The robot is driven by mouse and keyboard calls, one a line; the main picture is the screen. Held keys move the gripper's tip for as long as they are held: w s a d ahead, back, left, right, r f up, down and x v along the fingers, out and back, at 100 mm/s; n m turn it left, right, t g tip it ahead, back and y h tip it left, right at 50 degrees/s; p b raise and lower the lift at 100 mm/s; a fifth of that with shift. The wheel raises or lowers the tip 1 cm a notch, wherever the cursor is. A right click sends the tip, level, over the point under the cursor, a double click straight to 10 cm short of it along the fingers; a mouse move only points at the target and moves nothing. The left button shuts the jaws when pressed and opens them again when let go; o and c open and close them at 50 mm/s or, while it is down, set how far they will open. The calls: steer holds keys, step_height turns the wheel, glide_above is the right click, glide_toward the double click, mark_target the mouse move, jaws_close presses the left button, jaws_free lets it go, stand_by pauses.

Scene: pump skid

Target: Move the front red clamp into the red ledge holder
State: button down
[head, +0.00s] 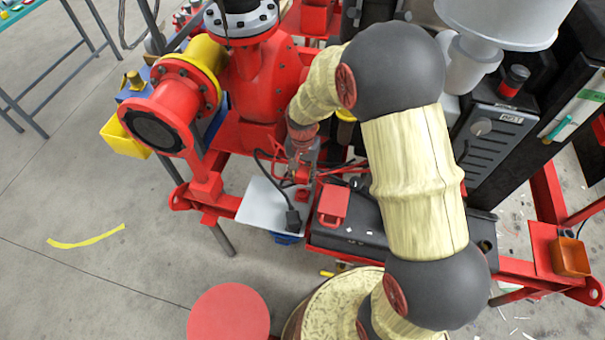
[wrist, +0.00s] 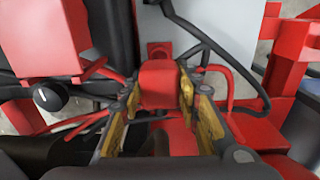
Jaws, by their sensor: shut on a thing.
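My gripper (head: 302,160) reaches down under my sleeved arm, between the red pump and the white plate. In the wrist view its yellow-padded fingers (wrist: 160,95) are closed on both sides of a red block, which I take to be the front red clamp (wrist: 160,82). The clamp's lower part is hidden. In the head view the clamp is too small and crowded to make out clearly. A red block-shaped fixture (head: 332,205) sits on the black box, right of the white plate; I cannot tell whether it is the red ledge holder.
The white plate (head: 262,204) carries a black cable and plug (head: 293,218) close to my gripper. The cable (wrist: 225,62) arches past the fingers in the wrist view. Red frame rails and the red pump (head: 255,85) crowd the space. Open floor lies left.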

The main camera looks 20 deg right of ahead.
steer(key=shift+f+b, duration=1.9)
steer(key=shift+f, duration=0.75)
steer(key=shift+r, duration=0.2)
steer(key=shift+p, duration=0.55)
steer(key=shift+f+b, duration=0.8)
steer(key=shift+f, duration=0.95)
steer(key=c, duration=1.2)
jaws_free()
step_height(320, 180, up, 12)
